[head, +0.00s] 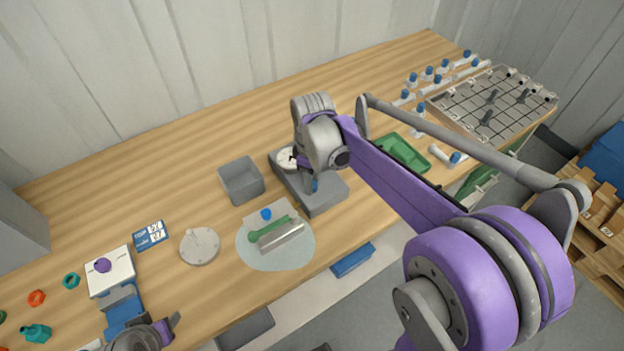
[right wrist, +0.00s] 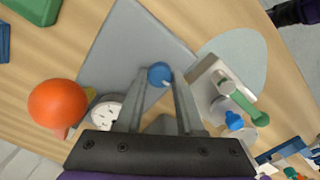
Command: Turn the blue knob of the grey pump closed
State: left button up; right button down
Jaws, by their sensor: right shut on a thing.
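The grey pump (head: 328,200) is a flat grey block with a white dial (head: 284,157) at its far left end. It fills the upper middle of the right wrist view (right wrist: 130,50). Its blue knob (right wrist: 160,74) is between the fingertips of my right gripper (right wrist: 160,80), which is shut on it. A bit of the knob shows in the head view (head: 314,186); the wrist hides much of the pump there. A small pale mark shows on the knob. My left gripper (head: 166,328) is at the lower left, away from the pump; its opening is unclear.
A grey bin (head: 241,181) stands left of the pump. A holder with a green handle (head: 270,229) and another blue knob lies on a pale round mat (head: 255,262), near the pump. A green tray (head: 403,153) is to the right.

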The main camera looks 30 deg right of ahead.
pick_arm(q)
jog(key=shift+f, duration=0.1)
pick_arm(e)
jog(key=shift+m, duration=0.3)
pick_arm(q)
jog(key=shift+s+f, duration=0.1)
jog(key=shift+f, duration=0.2)
pick_arm(e)
jog(key=m, duration=0.3)
jog(key=shift+m, duration=0.4)
pick_arm(q)
jog(key=shift+s+f+b, duration=0.1)
jog(key=shift+f+b, duration=0.15)
jog(key=shift+b, duration=0.2)
pick_arm(e)
jog(key=m, duration=0.4)
jog(key=shift+m, duration=0.3)
pick_arm(q)
jog(key=shift+f, duration=0.2)
pick_arm(e)
jog(key=m, duration=0.4)
pick_arm(q)
jog(key=shift+s+f, duration=0.1)
jog(key=shift+f, duration=0.05)
pick_arm(e)
jog(key=m, duration=0.4)
jog(key=shift+d+m, duration=0.1)
jog(key=shift+m, duration=0.5)
jog(key=c, duration=0.5)
grip_release()
